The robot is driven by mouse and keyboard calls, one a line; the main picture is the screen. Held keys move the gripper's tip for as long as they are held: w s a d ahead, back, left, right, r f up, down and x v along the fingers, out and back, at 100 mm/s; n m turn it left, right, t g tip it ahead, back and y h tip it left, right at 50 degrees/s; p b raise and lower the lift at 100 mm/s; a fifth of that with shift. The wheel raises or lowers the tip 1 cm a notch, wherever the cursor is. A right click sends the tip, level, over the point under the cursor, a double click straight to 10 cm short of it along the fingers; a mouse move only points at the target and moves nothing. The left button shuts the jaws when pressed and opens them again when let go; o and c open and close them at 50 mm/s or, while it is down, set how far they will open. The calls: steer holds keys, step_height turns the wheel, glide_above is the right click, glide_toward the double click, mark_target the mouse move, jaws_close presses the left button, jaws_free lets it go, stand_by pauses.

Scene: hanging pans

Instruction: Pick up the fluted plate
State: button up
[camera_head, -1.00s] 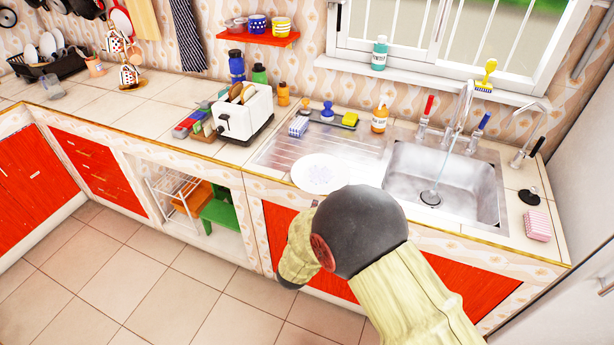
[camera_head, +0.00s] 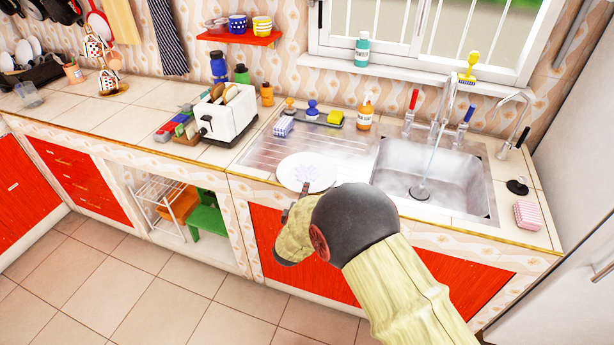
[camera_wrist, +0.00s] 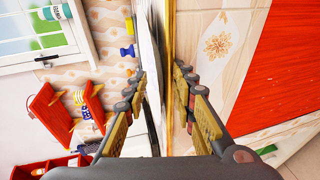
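The fluted plate (camera_head: 307,172), white with a faint pale pattern, lies on the steel drainboard (camera_head: 345,150) left of the sink, close to the counter's front edge. My gripper (camera_head: 304,189) is at the plate's near rim in the head view, mostly hidden behind my own arm. In the wrist view my gripper (camera_wrist: 161,82) is open, with its two fingers spread and the counter edge (camera_wrist: 167,45) showing between them. A pale surface seen almost edge-on lies beside the left finger; I cannot tell how much of it is plate. Contact with the plate is not clear.
The sink (camera_head: 430,180) with running water is to the right. A toaster (camera_head: 225,118) stands to the left. A tray with a brush and yellow sponge (camera_head: 335,117) and an orange bottle (camera_head: 365,112) stand behind the plate. Red cabinet doors (camera_head: 290,250) are below.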

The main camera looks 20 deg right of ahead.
steer(key=shift+c, duration=0.3)
jaws_close()
steer(key=shift+r, duration=0.15)
stand_by(0.4)
